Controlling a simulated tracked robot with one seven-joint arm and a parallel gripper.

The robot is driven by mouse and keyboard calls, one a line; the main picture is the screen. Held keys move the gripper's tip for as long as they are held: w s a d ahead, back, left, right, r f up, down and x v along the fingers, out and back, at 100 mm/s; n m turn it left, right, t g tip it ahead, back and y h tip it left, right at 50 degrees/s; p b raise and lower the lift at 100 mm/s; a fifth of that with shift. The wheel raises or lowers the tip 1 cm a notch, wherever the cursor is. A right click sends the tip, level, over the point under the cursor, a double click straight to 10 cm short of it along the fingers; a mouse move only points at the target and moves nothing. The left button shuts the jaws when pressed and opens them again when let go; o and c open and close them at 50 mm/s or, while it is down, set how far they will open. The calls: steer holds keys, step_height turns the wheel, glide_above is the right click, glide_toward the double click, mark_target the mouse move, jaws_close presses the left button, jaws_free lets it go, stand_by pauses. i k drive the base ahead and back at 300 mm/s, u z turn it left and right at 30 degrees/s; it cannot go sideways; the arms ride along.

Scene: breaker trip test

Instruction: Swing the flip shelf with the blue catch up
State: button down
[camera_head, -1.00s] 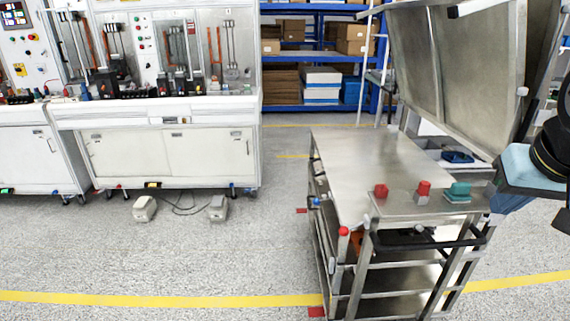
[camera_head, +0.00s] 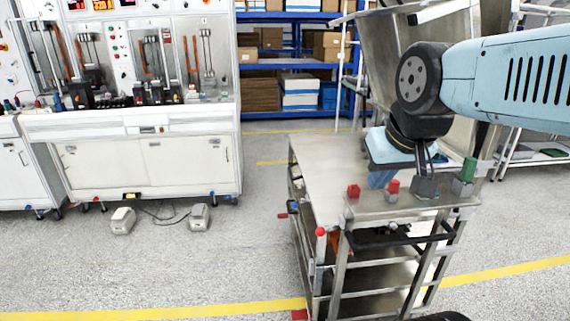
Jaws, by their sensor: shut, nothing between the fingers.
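A steel cart (camera_head: 318,165) with a flat top stands right of centre. A large grey panel (camera_head: 378,45) stands steeply tilted above its far right side, partly behind my arm. I cannot tell which part is the flip shelf. A small dark blue piece (camera_head: 293,206) shows at the cart's left edge; I cannot tell whether it is the blue catch. My gripper (camera_head: 425,172) points down over the cart's near right end, shut and empty, with its fingertips close to a grey block (camera_head: 425,188). I cannot tell whether they touch. My arm and hand hide part of the top.
On the cart's near end are a red piece (camera_head: 353,191), a red-topped grey block (camera_head: 393,187) and a green piece (camera_head: 468,169). A black handle (camera_head: 400,239) runs below. White cabinets (camera_head: 150,165) stand left; blue racks (camera_head: 285,65) stand behind.

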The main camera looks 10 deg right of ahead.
mark_target(327, 163)
steer(key=i, duration=0.85)
steer(key=z, duration=0.05)
